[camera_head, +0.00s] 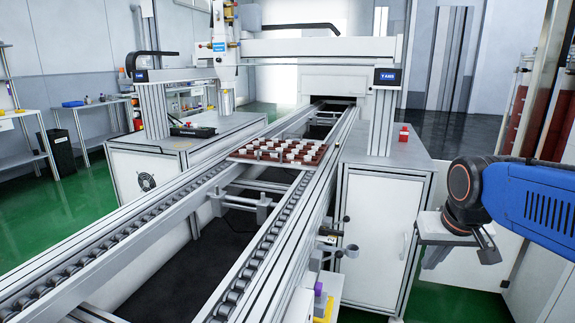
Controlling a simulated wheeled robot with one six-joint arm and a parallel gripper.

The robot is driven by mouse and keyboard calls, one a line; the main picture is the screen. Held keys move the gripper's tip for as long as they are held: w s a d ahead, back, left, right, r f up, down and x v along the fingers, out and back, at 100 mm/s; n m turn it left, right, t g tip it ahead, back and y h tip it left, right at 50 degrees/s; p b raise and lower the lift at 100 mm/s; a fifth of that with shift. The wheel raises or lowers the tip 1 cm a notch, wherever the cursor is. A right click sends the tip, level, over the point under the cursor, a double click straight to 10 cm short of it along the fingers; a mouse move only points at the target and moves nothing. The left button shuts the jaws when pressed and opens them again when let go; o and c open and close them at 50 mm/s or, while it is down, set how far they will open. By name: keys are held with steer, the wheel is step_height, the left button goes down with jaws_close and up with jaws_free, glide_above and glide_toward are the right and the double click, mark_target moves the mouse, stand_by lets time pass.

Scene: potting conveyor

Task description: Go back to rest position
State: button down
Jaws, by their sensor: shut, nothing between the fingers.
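My gripper (487,250) is at the right of the head view, at the end of my blue arm, which reaches in from the right edge. It is small and dark, points downward and is shut with nothing in it. It hangs beside the white cabinet, to the right of the conveyor and clear of it. A small grey ledge-like part (430,232) shows just left of my wrist; I cannot tell whether they touch.
A roller conveyor (262,268) runs from the front to the back, under a gantry (316,47). A brown tray (240,156) of white pieces sits across its rails. A white cabinet (375,240) stands right of it. Green floor (455,302) shows below my gripper.

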steer(key=s+a+f, duration=0.1)
steer(key=s+f, duration=0.2)
steer(key=s, duration=0.3)
steer(key=s+a+f+n, duration=0.1)
steer(key=s+f, duration=0.2)
steer(key=s, duration=0.4)
steer(key=shift+a+f+y, duration=0.3)
steer(key=shift+a+f, duration=0.05)
steer(key=shift+a, duration=0.05)
